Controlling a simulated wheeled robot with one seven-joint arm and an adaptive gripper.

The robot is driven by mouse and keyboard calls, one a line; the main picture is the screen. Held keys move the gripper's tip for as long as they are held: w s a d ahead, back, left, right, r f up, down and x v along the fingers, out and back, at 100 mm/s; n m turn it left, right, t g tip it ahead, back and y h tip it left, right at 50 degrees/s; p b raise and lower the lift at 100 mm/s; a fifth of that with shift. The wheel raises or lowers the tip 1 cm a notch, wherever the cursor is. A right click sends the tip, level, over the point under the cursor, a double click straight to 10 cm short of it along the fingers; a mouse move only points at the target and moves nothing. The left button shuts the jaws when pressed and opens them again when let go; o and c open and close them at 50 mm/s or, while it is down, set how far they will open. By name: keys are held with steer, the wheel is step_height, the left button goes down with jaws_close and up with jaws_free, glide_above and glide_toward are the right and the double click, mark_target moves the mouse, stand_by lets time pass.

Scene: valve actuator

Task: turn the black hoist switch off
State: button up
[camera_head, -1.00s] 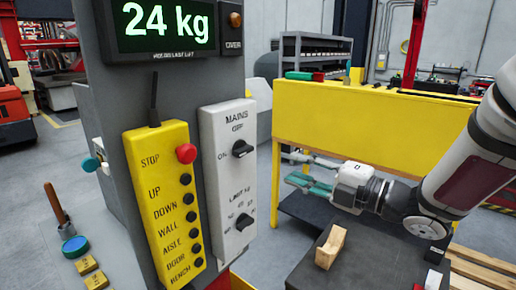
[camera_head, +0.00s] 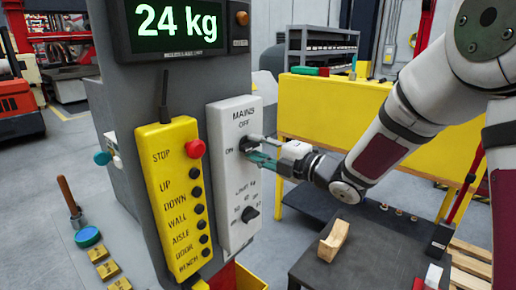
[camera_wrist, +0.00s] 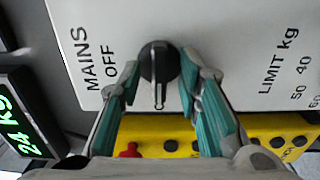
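The black MAINS switch (camera_head: 246,144) is a round knob on the white control panel (camera_head: 226,118); it also shows in the wrist view (camera_wrist: 158,62). Its raised bar with a pale line points down in the wrist view, toward the ON side of the panel. My gripper (camera_head: 258,150) is at the panel, with its fingers open on both sides of the knob. In the wrist view, the teal-padded fingertips (camera_wrist: 160,80) flank the knob with visible gaps beside the bar. The knob is partly hidden by the fingers in the head view.
A black LIMIT kg knob (camera_head: 250,213) sits lower on the same panel. The yellow pendant (camera_head: 163,205) with a red STOP button (camera_head: 195,149) hangs left of it. A display (camera_head: 176,25) reads 24 kg. A wooden block (camera_head: 334,241) lies on the dark bench (camera_head: 360,262).

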jaws_close()
